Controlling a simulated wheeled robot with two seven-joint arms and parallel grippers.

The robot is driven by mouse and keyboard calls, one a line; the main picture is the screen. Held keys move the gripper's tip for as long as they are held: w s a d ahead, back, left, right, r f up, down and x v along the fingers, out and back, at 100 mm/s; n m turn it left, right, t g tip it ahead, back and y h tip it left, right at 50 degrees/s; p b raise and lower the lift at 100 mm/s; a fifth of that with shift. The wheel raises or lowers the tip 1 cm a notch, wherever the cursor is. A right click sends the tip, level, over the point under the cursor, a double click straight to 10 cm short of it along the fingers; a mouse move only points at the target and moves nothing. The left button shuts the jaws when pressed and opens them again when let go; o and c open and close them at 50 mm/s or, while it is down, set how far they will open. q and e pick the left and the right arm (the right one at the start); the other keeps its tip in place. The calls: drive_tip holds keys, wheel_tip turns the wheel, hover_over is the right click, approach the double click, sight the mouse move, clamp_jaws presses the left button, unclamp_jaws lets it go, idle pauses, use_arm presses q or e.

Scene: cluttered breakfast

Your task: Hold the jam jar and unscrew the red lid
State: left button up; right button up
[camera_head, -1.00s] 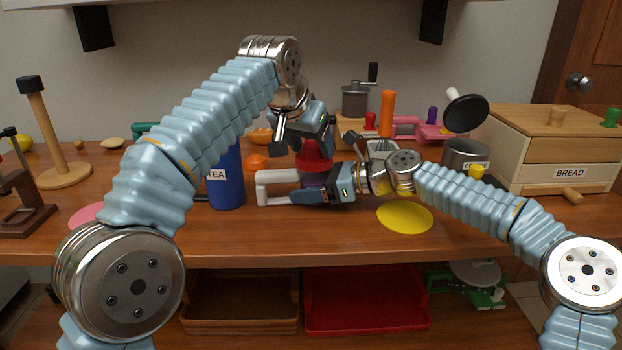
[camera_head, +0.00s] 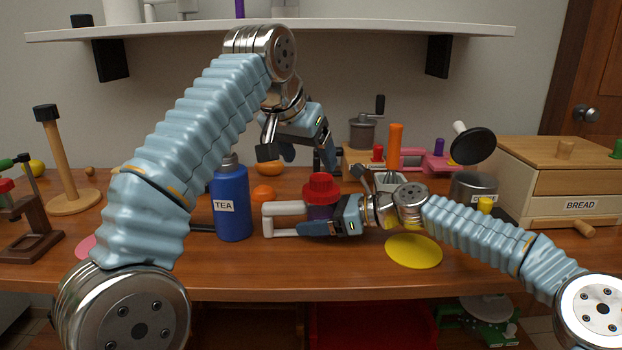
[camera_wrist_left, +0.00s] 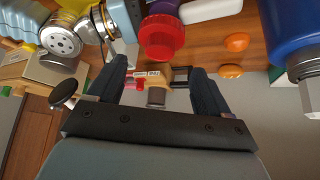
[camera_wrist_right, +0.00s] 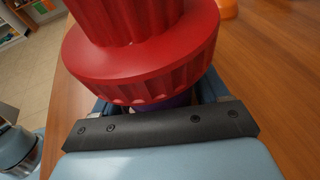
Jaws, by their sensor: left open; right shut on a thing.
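The purple jam jar (camera_head: 321,212) is upright over the table, with a white C-shaped piece (camera_head: 283,208) on its left side. The ribbed red lid (camera_head: 322,186) sits on top of the jar. My right gripper (camera_head: 318,229) is shut around the jar below the lid. In the right wrist view the lid (camera_wrist_right: 145,60) hides most of the purple jar. My left gripper (camera_head: 299,152) is open and empty, above and behind the lid and apart from it. In the left wrist view the lid (camera_wrist_left: 161,37) is beyond the open fingers (camera_wrist_left: 158,72), not between them.
A blue TEA canister (camera_head: 231,205) stands just left of the jar. Orange pieces (camera_head: 262,193) lie behind. A yellow disc (camera_head: 414,251) lies in front. A shelf (camera_head: 350,33) hangs above.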

sight(317, 179)
use_arm(q)
drive_tip(key=shift+r, duration=0.1)
drive_tip(key=shift+c, duration=0.8)
drive_tip(key=x, duration=0.7)
drive_tip(key=shift+w+f, duration=0.2)
drive_tip(key=shift+f, duration=0.2)
